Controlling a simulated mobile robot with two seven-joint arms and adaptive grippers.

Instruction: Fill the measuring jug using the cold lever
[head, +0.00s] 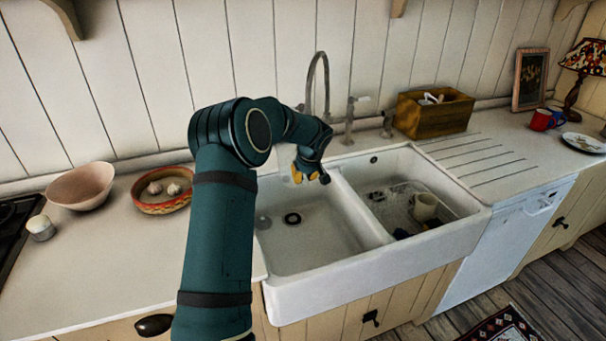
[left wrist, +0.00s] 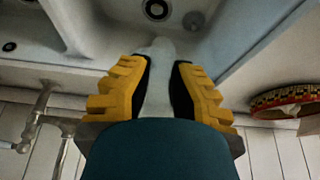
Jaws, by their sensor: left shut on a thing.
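My left gripper (head: 311,176) hangs over the back of the left sink basin (head: 316,245), in front of the tap (head: 326,88). In the left wrist view its yellow fingers (left wrist: 160,84) are shut on a pale, whitish thing (left wrist: 158,60). I cannot tell whether this is the measuring jug, as its shape is mostly hidden. A lever (head: 357,98) stands to the right of the spout, apart from the gripper. My arm may hide another lever. A cream cup or jug (head: 426,206) lies in the right basin. My right gripper is not in view.
The right basin also holds dark, unclear items. A patterned bowl (head: 162,204) with pale contents and a plain pinkish bowl (head: 81,187) stand left of the sink. A wooden box (head: 432,114) stands behind the draining grooves. Low walls and a divider edge the basins.

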